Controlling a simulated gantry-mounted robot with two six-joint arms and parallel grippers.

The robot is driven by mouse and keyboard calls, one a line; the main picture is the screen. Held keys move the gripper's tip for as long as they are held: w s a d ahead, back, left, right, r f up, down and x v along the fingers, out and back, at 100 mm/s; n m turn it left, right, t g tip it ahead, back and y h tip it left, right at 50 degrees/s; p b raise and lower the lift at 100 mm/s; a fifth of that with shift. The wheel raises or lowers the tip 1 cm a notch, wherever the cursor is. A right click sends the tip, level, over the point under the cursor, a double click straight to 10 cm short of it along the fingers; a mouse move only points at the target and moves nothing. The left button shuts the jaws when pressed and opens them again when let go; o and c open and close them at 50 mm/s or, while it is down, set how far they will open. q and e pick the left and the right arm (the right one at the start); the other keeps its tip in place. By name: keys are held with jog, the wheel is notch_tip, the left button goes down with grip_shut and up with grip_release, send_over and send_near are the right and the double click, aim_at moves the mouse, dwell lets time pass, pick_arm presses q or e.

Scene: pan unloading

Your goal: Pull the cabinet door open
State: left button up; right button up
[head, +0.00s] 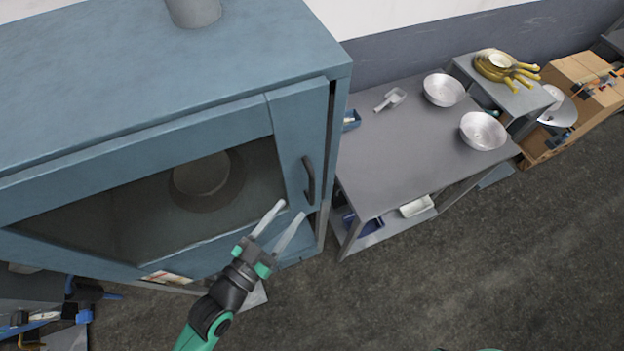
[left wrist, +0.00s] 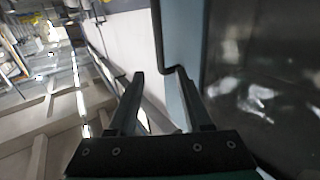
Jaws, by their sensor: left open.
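The blue cabinet (head: 170,110) stands at the left in the head view. Its door (head: 285,125) has a large window and a dark vertical handle (head: 308,180) near its right edge. The door looks shut. My left gripper (head: 286,216) is open and empty, with its fingertips just below and left of the handle in the picture. In the left wrist view the handle (left wrist: 157,35) rises just beyond the open fingers of the left gripper (left wrist: 165,100). I cannot tell whether a finger touches it. A round pan (head: 203,178) shows dimly through the window. My right gripper is out of view.
A grey metal table (head: 415,150) stands right of the cabinet, bearing metal bowls (head: 444,90) and a scoop (head: 391,99). Bananas (head: 505,70) and a cardboard box (head: 575,75) are farther right. Tools (head: 85,300) lie at the lower left. The floor (head: 430,290) in front is clear.

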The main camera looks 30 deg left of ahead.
aim_at(310, 184)
pick_arm(q)
jog(key=w, duration=0.3)
jog(key=w+d, duration=0.1)
jog(key=w, duration=0.3)
jog(key=w+p, duration=0.1)
jog(key=w, duration=0.2)
jog(key=shift+w+d, duration=0.15)
jog(key=shift+d, duration=0.05)
jog(key=shift+c, duration=0.2)
grip_shut()
dwell(0.7)
